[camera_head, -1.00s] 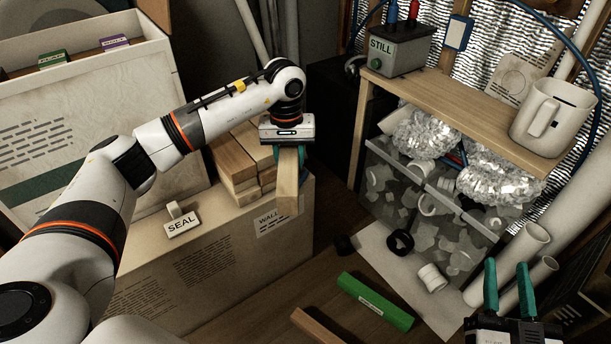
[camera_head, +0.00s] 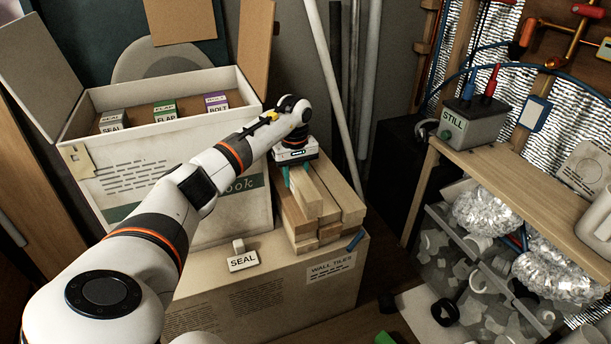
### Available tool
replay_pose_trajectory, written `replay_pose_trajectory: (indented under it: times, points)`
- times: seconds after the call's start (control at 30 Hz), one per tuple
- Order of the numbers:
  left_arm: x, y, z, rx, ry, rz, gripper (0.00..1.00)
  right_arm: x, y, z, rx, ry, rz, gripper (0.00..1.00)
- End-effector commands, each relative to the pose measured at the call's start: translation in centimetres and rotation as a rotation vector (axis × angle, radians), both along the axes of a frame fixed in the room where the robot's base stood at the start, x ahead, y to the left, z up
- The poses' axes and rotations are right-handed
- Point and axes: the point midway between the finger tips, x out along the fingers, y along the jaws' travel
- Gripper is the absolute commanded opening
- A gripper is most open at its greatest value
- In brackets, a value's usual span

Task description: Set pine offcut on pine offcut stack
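The pine offcut stack (camera_head: 328,232) is several pale wood blocks lying side by side and layered on the wall tiles box (camera_head: 262,291). My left gripper (camera_head: 301,176) points down over the stack's back part, its teal fingers closed around one pine offcut (camera_head: 307,197). That offcut lies lengthwise over the top of the stack. I cannot tell whether its underside touches the blocks below. The far finger is mostly hidden by the wood. My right gripper is out of view.
A SEAL block (camera_head: 243,261) stands left of the stack, and a small blue item (camera_head: 355,242) lies to its right. An open carton (camera_head: 180,160) with labelled boxes stands behind. A wooden shelf (camera_head: 520,190) with the STILL box (camera_head: 471,122) is at right.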

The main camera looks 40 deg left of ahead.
Motion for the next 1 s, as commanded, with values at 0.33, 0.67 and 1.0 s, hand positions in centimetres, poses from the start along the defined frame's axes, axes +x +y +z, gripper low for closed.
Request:
replay_pose_trajectory:
  times: [0.33,0.67,1.0]
  points:
    - [0.0,0.1,0.1,0.0,-0.001,0.002,0.06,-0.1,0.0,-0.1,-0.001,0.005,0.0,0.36]
    - [-0.1,0.0,-0.7,0.0,0.0,0.001,0.06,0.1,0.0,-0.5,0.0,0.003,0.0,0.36]
    - [-0.1,0.0,-3.5,0.0,0.0,0.001,0.06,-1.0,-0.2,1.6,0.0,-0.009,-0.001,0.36]
